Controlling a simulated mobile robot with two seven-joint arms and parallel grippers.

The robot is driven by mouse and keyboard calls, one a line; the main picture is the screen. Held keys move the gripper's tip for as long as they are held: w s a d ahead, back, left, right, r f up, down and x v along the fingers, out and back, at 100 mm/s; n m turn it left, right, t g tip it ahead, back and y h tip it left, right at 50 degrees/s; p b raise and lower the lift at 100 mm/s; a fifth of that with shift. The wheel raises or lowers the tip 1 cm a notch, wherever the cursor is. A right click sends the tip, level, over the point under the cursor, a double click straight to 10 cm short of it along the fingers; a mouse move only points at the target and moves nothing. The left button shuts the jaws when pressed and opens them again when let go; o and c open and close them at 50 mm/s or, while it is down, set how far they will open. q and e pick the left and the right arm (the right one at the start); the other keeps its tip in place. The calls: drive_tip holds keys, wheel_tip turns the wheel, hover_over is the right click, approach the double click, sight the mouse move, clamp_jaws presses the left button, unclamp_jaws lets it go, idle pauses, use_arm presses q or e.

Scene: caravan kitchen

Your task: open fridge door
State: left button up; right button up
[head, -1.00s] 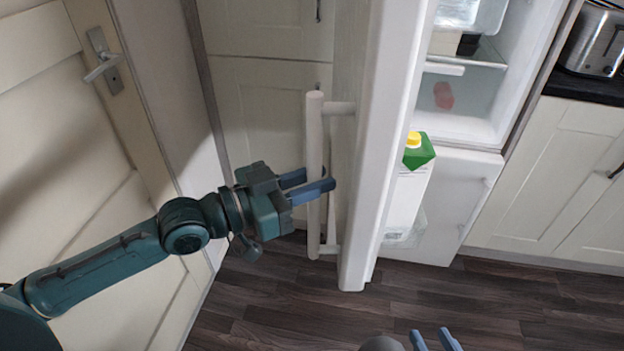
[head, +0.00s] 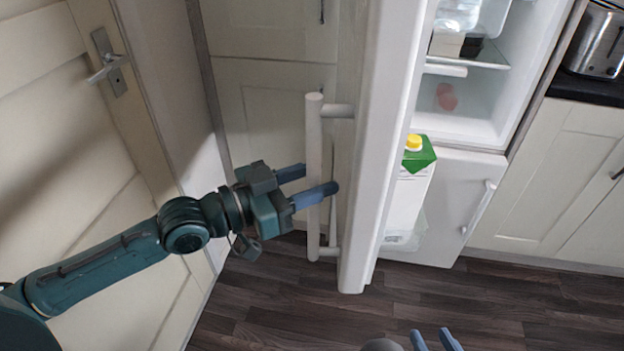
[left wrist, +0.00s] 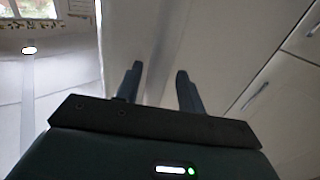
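The white fridge door (head: 380,150) stands swung wide open in the head view, with its inner side facing right. Its long white vertical handle (head: 314,130) is on the door's left face. My left gripper (head: 312,184) is at the lower half of the handle with its blue fingers apart, one on the near side and one behind. In the left wrist view the two fingers (left wrist: 158,88) are clearly spread. My right gripper (head: 436,341) shows only its fingertips at the bottom edge, apart and empty. The open fridge interior (head: 470,105) is visible to the right.
A carton with a green top (head: 418,155) sits in the door's shelf. A lower white door (head: 455,205) is below the fridge compartment. A toaster (head: 598,40) stands on the right counter. A room door (head: 60,110) is at the left. Dark wood floor (head: 310,310) is clear in front.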

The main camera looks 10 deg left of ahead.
use_arm(q)
drive_tip(key=shift+s+f, duration=0.1)
drive_tip(key=shift+s, duration=0.05)
drive_tip(key=v, duration=0.7)
drive_tip(key=shift+a, duration=0.2)
use_arm(e)
drive_tip(key=shift+s+d+r, duration=0.1)
use_arm(q)
drive_tip(key=shift+s, duration=0.1)
